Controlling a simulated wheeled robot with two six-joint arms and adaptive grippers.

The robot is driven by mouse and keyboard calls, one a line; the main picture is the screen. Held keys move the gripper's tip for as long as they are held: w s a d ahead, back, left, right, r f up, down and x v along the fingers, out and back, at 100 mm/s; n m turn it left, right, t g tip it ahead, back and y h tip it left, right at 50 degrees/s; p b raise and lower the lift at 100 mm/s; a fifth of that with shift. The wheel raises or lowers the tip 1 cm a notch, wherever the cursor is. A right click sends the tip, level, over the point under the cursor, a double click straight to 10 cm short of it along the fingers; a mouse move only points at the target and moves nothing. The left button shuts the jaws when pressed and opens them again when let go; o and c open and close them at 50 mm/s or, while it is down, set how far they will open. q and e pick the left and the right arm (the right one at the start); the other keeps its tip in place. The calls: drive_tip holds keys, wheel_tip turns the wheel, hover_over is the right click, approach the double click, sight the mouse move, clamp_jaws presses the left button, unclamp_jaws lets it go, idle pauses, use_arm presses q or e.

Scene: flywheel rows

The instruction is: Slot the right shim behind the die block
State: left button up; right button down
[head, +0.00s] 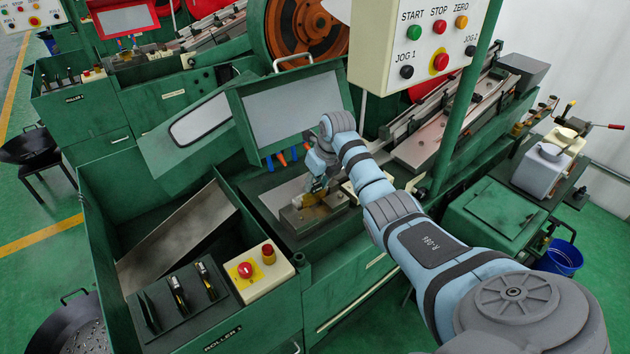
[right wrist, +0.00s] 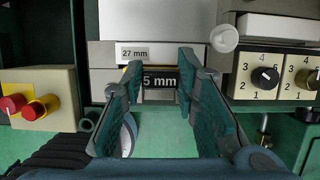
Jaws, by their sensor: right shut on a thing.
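My right gripper (head: 318,188) is at the machine's work area, low over a grey metal block (head: 322,216). In the right wrist view its two teal-padded fingers (right wrist: 158,90) stand on either side of a dark piece marked "5 mm" (right wrist: 160,78), apparently the shim, and are shut on it. The piece sits just in front of and below a pale block face with a "27 mm" label (right wrist: 135,53). I cannot tell which block is the die block, or whether the shim touches it. My left gripper is in neither view.
A black holder (head: 170,305) with several upright pieces and a button box (head: 257,272) stand at lower left. In the right wrist view, numbered knobs (right wrist: 265,77) are close at right and red buttons (right wrist: 35,107) at left. A control panel (head: 420,45) hangs above my arm.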

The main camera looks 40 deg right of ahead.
drive_tip(key=shift+f+b, duration=0.7)
drive_tip(key=shift+f, duration=0.3)
drive_tip(key=c, duration=1.2)
unclamp_jaws()
drive_tip(key=v, duration=1.2)
drive_tip(key=shift+a, duration=0.15)
